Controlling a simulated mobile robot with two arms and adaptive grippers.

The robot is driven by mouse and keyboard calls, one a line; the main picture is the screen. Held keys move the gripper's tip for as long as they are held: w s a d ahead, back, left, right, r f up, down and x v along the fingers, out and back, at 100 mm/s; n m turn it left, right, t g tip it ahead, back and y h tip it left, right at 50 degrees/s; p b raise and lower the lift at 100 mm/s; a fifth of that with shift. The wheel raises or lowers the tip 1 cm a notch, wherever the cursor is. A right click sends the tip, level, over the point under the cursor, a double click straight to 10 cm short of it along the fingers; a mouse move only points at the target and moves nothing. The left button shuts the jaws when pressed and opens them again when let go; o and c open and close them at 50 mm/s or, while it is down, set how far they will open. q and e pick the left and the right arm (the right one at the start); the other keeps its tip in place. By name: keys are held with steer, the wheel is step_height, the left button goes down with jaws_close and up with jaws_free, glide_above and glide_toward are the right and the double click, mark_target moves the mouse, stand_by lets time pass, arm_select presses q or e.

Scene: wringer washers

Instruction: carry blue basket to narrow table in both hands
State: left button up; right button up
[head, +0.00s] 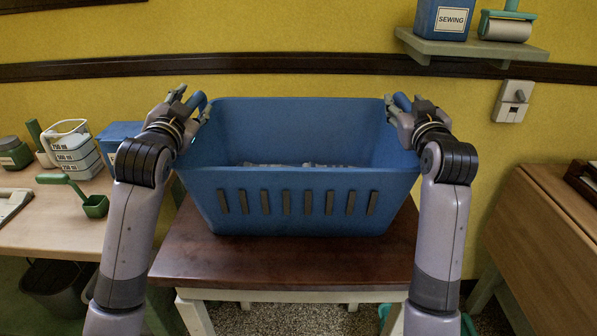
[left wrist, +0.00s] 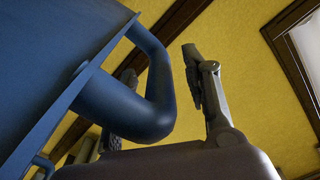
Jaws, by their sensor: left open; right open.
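The blue basket (head: 300,214) stands upright on a narrow table (head: 290,262) with a dark wooden top and pale legs. It has a row of slots in its front and some pale contents low inside. My left gripper (head: 192,100) is open at the basket's left handle. In the left wrist view, the blue handle (left wrist: 150,100) lies between the parted fingers of that gripper (left wrist: 165,90), one finger partly hidden behind it. My right gripper (head: 398,106) is open at the right handle (head: 402,101); its fingers are partly hidden.
A pale counter (head: 60,215) at left holds a measuring jug (head: 75,150), a green scoop (head: 92,203) and a blue box (head: 118,135). A wooden table (head: 550,225) stands at right. A wall shelf (head: 470,46) with a sewing tin (head: 446,18) is above right.

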arm_select(q)
steer(key=shift+c, duration=0.5)
arm_select(e)
steer(key=shift+c, duration=0.5)
arm_select(q)
jaws_close()
arm_select(e)
jaws_close()
arm_select(q)
steer(key=shift+r, duration=0.15)
arm_select(e)
steer(key=shift+r, duration=0.2)
arm_select(q)
steer(key=shift+w, duration=0.1)
arm_select(e)
steer(key=shift+w, duration=0.1)
